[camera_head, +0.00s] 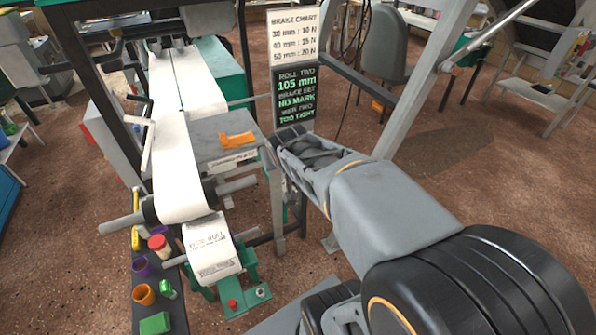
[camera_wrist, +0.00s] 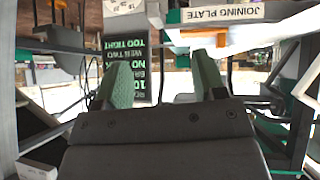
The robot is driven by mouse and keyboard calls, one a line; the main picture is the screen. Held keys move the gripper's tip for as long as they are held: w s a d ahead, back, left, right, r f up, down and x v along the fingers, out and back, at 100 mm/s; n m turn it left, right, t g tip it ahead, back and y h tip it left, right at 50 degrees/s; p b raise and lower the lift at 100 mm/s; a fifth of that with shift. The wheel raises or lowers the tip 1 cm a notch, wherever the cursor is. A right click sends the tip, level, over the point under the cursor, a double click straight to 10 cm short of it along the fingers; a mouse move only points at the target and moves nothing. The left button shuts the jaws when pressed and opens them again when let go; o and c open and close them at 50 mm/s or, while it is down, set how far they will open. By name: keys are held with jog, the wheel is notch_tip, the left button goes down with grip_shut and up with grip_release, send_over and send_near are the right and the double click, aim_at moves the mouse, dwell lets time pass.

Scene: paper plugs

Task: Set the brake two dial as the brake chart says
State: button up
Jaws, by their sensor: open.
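The brake chart (camera_head: 293,36) is a white board at the top centre of the head view. It reads 30 mm : 10 N, 40 mm : 15 N, 50 mm : 20 N. Below it, a dark display (camera_head: 295,98) reads ROLL TWO 105 mm, BRAKE SET NO MARK, WEB TWO TOO TIGHT. The display also shows upside down in the wrist view (camera_wrist: 124,65). My gripper (camera_wrist: 162,82) is open and empty, with green finger pads in front of the display.
A grey table (camera_head: 222,130) with an orange piece (camera_head: 237,140) stands left of my gripper. White paper webs (camera_head: 175,160) run over rollers beside it. A dark shelf (camera_head: 150,290) holds several small coloured items. A slanted grey post (camera_head: 425,80) stands right of the chart.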

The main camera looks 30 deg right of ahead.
jog(key=w+d+f+t+b, duration=0.5)
jog(key=d+f+b, duration=0.5)
jog(key=f+b, duration=0.3)
jog(key=w+d+f+t+b, duration=0.4)
jog(key=d+f+b, duration=0.6)
jog(key=f, duration=0.5)
jog(key=shift+n, duration=0.3)
jog(key=w, duration=0.4)
jog(key=w+d+b, duration=0.1)
jog(key=w, duration=0.4)
jog(key=w+b, duration=0.1)
jog(key=w, duration=0.3)
jog(key=shift+w+d, duration=0.3)
jog(key=shift+w, duration=0.05)
jog(key=shift+c, duration=0.2)
jog(key=c, duration=0.9)
